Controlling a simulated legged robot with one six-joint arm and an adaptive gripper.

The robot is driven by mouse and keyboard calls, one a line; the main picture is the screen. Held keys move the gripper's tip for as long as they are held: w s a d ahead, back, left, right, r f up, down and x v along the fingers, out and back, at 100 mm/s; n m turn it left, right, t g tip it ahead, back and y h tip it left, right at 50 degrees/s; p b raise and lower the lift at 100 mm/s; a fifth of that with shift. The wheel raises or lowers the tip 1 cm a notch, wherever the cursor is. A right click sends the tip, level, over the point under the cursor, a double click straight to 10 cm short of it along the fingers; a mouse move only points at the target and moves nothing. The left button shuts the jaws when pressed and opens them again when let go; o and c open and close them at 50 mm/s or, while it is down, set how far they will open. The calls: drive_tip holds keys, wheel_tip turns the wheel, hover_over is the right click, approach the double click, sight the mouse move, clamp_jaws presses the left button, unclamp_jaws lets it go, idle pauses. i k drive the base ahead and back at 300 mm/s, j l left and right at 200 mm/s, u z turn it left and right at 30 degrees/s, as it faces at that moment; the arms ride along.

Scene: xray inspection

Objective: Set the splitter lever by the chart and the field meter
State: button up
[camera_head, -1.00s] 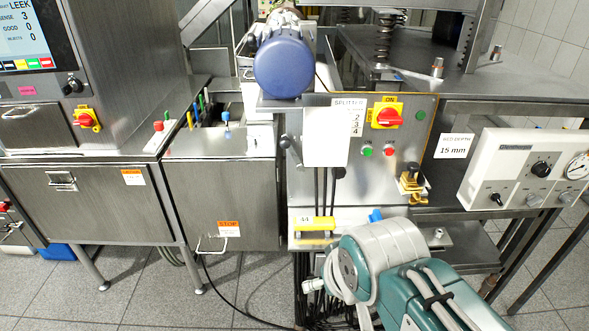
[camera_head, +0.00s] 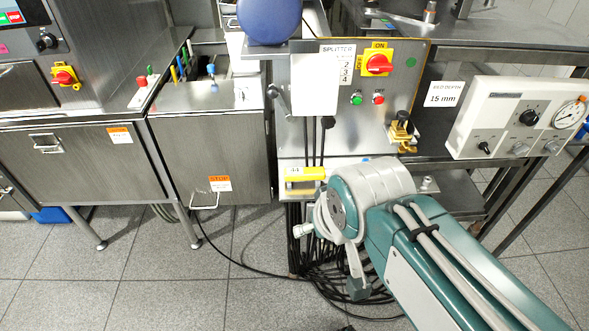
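The splitter panel (camera_head: 350,140) stands at centre, with a label reading SPLITTER and the numbers 2, 3 and 4. A blank white plate (camera_head: 305,85) covers the label's left part. A dark lever with a ball end (camera_head: 277,93) is at the panel's left edge, tilted up to the left. A yellow device (camera_head: 303,174) with a small display, seemingly 44, sits below; I cannot tell if it is the field meter. A white box with a round gauge (camera_head: 569,114) is at right. No chart is identifiable. My arm (camera_head: 400,220) is at lower right; my gripper is not visible.
A red rotary switch (camera_head: 378,63) and green and red buttons are on the panel. A brass-coloured clamp (camera_head: 401,130) juts out lower right. A sign (camera_head: 442,94) reads BED DEPTH 15 mm. Loose black cables (camera_head: 310,255) lie below the panel. Floor at left front is clear.

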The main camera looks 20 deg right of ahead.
sight(272, 92)
drive_tip(key=j+z, duration=0.5)
drive_tip(key=z, duration=0.2)
drive_tip(key=j+z, duration=0.2)
drive_tip(key=z, duration=0.15)
